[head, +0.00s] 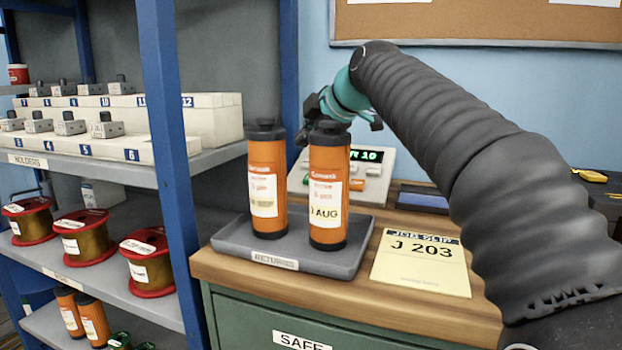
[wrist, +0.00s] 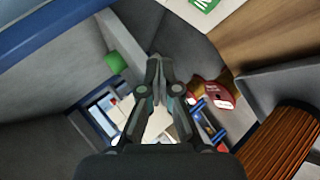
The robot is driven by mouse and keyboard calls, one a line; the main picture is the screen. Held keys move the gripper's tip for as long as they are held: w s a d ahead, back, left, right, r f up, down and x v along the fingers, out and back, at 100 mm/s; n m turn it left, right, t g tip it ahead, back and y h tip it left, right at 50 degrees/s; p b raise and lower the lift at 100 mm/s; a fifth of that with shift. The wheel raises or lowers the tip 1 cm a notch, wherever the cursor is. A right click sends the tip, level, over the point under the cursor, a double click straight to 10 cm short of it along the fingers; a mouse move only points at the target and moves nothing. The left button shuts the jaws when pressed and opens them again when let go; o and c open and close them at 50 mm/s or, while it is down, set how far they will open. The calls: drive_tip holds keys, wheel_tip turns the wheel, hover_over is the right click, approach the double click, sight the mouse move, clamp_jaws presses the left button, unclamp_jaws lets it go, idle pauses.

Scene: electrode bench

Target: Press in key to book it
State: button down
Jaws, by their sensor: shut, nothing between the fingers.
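A pale keypad console (head: 381,187) with a green-lit display (head: 366,155) stands on the wooden bench top behind two orange canisters. The display ends in "R 10"; its left part is hidden. Some keys show, among them a red-orange one (head: 356,185). I cannot read any key labels, so I cannot tell which is the in key. My gripper (head: 335,112) is above and behind the canisters, near the console's top left, with its tips partly hidden. In the wrist view my gripper (wrist: 156,62) is shut with nothing in it. No key shows clearly there.
A yellow job slip (head: 420,262) reads J 203. A blue-posted shelf (head: 165,150) with holders and spools stands left.

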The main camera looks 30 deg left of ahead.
drive_tip(key=f, duration=0.1)
drive_tip(key=w+f+b, duration=0.1)
drive_tip(key=f, duration=0.1)
drive_tip(key=w+f, duration=0.1)
drive_tip(key=f, duration=0.1)
drive_tip(key=shift+a+f, duration=0.1)
drive_tip(key=shift+w+f+b, duration=0.25)
drive_tip(key=shift+f+b, duration=0.35)
idle(1.0)
drive_tip(key=shift+w+f+b, duration=0.15)
drive_tip(key=shift+f+b, duration=0.15)
drive_tip(key=shift+f, duration=0.05)
drive_tip(key=shift+w+f+b, duration=0.15)
drive_tip(key=shift+f+b, duration=0.15)
drive_tip(key=shift+f, duration=0.15)
idle(0.7)
drive_tip(key=shift+r, duration=0.1)
drive_tip(key=shift+s+r+p, duration=0.3)
drive_tip(key=shift+r+p, duration=0.15)
drive_tip(key=shift+r, duration=0.3)
